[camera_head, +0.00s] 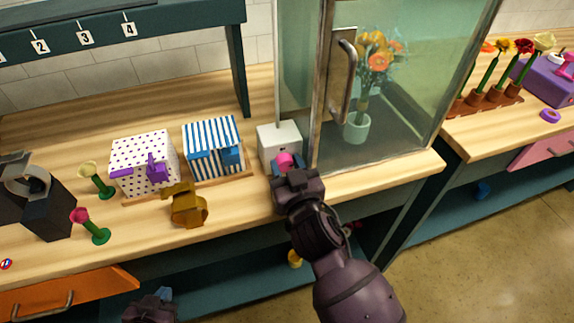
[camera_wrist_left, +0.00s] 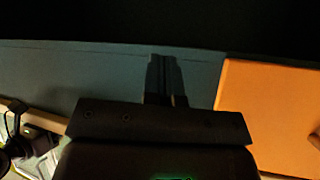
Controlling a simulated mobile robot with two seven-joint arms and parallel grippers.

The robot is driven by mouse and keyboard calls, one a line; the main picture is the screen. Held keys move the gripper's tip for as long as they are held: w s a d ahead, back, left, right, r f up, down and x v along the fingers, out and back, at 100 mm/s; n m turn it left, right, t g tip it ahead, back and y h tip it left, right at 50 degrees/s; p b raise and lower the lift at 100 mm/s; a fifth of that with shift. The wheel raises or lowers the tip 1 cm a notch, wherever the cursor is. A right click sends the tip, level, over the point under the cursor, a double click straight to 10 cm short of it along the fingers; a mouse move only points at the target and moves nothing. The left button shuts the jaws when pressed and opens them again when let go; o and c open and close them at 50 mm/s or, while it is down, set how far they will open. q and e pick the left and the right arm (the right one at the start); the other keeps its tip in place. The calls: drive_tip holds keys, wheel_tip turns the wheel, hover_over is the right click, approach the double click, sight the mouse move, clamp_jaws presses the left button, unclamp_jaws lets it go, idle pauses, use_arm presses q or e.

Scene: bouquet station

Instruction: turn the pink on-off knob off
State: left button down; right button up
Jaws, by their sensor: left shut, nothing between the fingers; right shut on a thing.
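The pink on-off knob (camera_head: 285,159) is on the front of a small white box (camera_head: 279,139) beside the glass cabinet. My right gripper (camera_head: 286,169) is at the front of this box, shut on the pink knob, and hides its lower part. I cannot make out which way the knob is turned. My left gripper (camera_head: 158,293) is low at the bottom edge, in front of the counter, away from the knob. In the left wrist view its fingers (camera_wrist_left: 163,75) are together and empty.
The glass cabinet (camera_head: 399,120) with a metal handle (camera_head: 342,82) stands right of the white box, flowers inside. A blue-striped box (camera_head: 212,148), a purple-dotted box (camera_head: 141,162) and a brown-yellow object (camera_head: 187,205) stand to the left. An orange drawer (camera_head: 68,292) sticks out at lower left.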

drive_tip(key=shift+r+n+p, duration=0.25)
drive_tip(key=shift+n+p, duration=0.25)
drive_tip(key=shift+n, duration=0.4)
drive_tip(key=shift+f+n+p, duration=0.2)
drive_tip(key=shift+n+p, duration=0.2)
drive_tip(key=shift+n, duration=0.7)
drive_tip(key=o, duration=0.6)
drive_tip(key=shift+s, duration=0.1)
drive_tip(key=v, duration=1)
drive_tip(key=shift+s, duration=0.3)
